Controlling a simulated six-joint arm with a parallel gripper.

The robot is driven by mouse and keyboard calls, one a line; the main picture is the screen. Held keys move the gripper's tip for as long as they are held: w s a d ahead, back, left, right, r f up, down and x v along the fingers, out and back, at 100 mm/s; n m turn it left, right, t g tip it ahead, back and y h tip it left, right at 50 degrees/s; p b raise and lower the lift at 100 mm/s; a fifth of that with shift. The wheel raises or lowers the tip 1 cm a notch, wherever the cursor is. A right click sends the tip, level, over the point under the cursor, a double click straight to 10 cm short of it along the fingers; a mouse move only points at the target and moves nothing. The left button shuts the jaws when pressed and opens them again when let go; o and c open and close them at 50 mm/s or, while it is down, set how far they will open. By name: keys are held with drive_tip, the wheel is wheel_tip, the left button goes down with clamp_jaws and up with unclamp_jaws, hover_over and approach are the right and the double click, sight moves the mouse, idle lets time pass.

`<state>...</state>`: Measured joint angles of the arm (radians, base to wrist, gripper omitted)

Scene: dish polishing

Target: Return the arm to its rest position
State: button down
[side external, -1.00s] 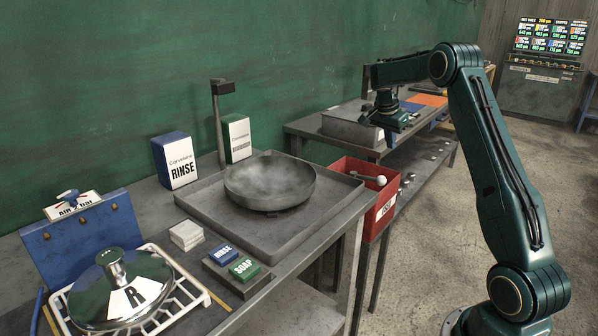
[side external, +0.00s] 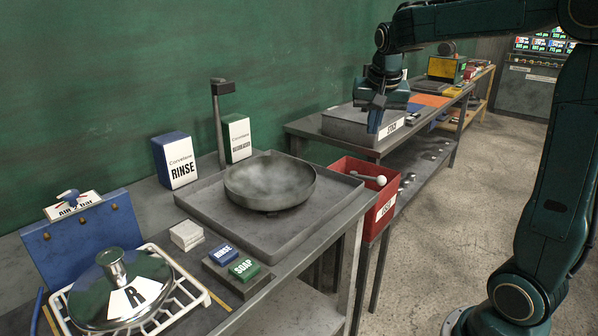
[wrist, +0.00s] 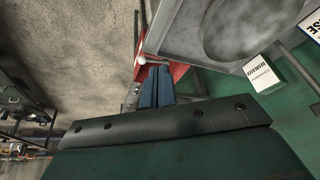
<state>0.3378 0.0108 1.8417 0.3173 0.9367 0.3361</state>
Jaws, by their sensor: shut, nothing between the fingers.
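My gripper (side external: 375,115) points down in front of the grey box on the back table, well to the right of the pan. In the wrist view its fingers (wrist: 156,88) are together with nothing between them. My arm reaches in from the right edge of the side view. A dull grey pan (side external: 270,182) sits in the grey tray (side external: 335,195) on the near bench.
A red bin (side external: 350,165) with a white-ended tool stands beside the bench. A grey box (side external: 345,125) sits on the back table. RINSE (side external: 175,160) and degreaser (side external: 237,140) boxes stand by the wall. A thin post (side external: 217,125) rises behind the tray. The floor at right is open.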

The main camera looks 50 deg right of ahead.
drive_tip(key=s+a+f+n+t+y, duration=0.2)
drive_tip(key=s+a+n, duration=0.9)
drive_tip(key=s+a, duration=0.7)
drive_tip(key=shift+s+a+f+t+y, duration=0.15)
drive_tip(key=shift+a+f+t+y, duration=0.2)
drive_tip(key=shift+f+y, duration=0.45)
